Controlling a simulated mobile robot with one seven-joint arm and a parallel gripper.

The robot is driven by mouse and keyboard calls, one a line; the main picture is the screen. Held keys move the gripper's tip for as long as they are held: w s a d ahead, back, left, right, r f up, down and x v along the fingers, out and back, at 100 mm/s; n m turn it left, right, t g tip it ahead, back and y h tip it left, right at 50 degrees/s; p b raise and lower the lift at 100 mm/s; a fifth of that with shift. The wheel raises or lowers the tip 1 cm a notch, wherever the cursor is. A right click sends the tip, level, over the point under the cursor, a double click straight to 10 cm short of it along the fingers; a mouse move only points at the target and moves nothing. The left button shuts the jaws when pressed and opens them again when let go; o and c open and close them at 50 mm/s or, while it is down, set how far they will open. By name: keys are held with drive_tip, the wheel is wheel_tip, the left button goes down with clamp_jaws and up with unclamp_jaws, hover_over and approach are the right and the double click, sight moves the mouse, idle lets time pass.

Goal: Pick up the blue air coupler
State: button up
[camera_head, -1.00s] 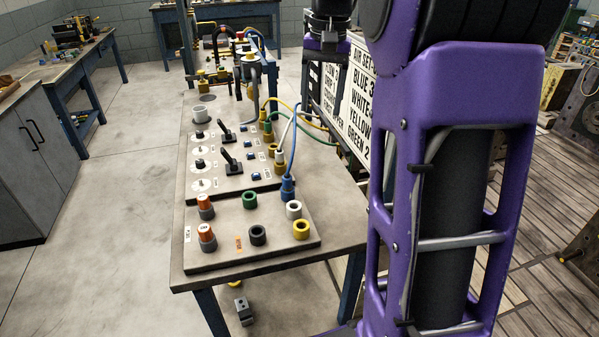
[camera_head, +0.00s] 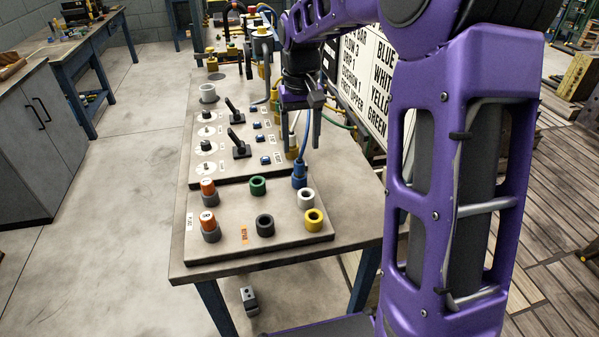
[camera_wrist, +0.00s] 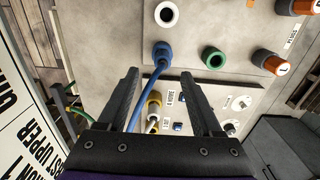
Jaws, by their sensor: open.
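The blue air coupler (camera_head: 299,177) stands upright on the near panel of the bench, with a blue hose rising from its top. It also shows in the wrist view (camera_wrist: 162,53), just beyond my fingertips, with the hose running back between the fingers. My gripper (camera_head: 300,143) hangs above and slightly behind the coupler in the head view, its fingers pointing down. In the wrist view my gripper (camera_wrist: 160,73) is open, a finger on each side of the hose. The coupler is apart from the fingers.
A white ring (camera_head: 305,198), a green ring (camera_head: 258,186), a black ring (camera_head: 265,225) and a yellow ring (camera_head: 314,220) stand near the coupler. Orange-topped knobs (camera_head: 209,220) are at left. Other hoses and a lettered sign (camera_head: 363,75) stand behind.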

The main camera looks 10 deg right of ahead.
sight(299, 159)
drive_tip(key=f, duration=0.3)
drive_tip(key=f+b, duration=0.1)
drive_tip(key=f, duration=0.2)
drive_tip(key=shift+s+a+f, duration=0.1)
drive_tip(key=shift+a+f, duration=0.1)
clamp_jaws()
